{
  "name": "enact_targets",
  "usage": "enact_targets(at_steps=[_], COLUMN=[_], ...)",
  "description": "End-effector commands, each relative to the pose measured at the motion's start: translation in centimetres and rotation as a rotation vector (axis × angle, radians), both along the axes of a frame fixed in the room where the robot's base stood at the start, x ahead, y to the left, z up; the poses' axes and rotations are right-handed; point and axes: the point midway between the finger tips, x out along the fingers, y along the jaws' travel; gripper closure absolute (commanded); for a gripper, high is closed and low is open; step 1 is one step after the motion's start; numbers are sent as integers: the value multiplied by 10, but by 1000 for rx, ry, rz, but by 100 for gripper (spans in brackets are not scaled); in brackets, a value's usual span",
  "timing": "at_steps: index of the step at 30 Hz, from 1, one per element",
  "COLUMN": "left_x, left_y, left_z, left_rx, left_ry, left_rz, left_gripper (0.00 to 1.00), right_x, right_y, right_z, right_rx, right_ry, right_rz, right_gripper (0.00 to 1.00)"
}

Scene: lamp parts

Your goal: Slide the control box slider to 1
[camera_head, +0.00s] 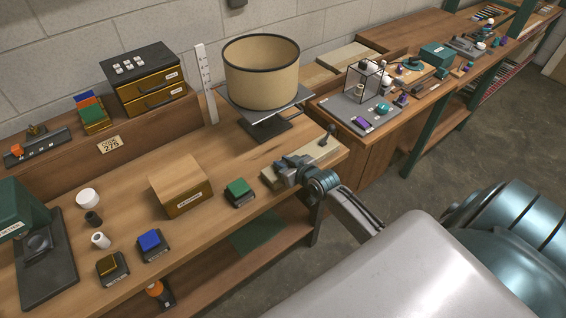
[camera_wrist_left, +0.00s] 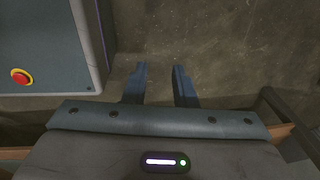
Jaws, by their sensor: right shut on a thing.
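My right gripper (camera_head: 284,170) is at the front right of the workbench, over a long pale block (camera_head: 268,180). It is shut on a small part there, which the jaws hide. A dark lever with a round knob (camera_head: 329,134) stands at the block's far right end, apart from the jaws. I cannot tell for sure that this block is the control box, and no number 1 is readable. A dark strip with an orange knob (camera_head: 17,150) and small marks lies at the far left. My left gripper (camera_wrist_left: 158,85) is open and empty above the floor in the left wrist view.
A green block on a dark base (camera_head: 238,190) and a wooden box (camera_head: 181,188) stand left of my right gripper. A large tan drum (camera_head: 262,75) stands behind it. A second bench (camera_head: 425,95) with many small parts runs off to the right.

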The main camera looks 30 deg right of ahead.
Motion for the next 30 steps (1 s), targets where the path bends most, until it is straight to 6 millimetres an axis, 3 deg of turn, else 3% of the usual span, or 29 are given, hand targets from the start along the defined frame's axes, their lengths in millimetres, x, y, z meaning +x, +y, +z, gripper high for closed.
enact_targets(at_steps=[2, 3, 6, 11, 17, 23, 30], left_x=[0, 0, -1, -1, 0, 2, 2], left_y=[-7, -14, -33, -42, -20, -15, -27], left_z=[0, -1, -2, -3, -2, -5, -10], left_rx=[-8, -15, -35, -46, -22, -16, -29], left_ry=[0, 0, 0, -1, -2, -3, -4], left_rz=[2, 5, 11, 15, 7, 5, 9], left_gripper=[76, 76, 76, 76, 76, 76, 76], right_x=[1, 1, 1, 1, -3, -31, -73], right_y=[0, 0, 0, 0, -1, -3, -5], right_z=[3, 3, 3, 3, 4, 14, 32], right_rx=[-1, -1, 0, 0, -2, -6, -6], right_ry=[-7, -7, -7, -6, -5, -4, -4], right_rz=[1, 1, 0, 0, 1, 3, 4], right_gripper=[100, 75, 56, 56, 56, 56, 56])
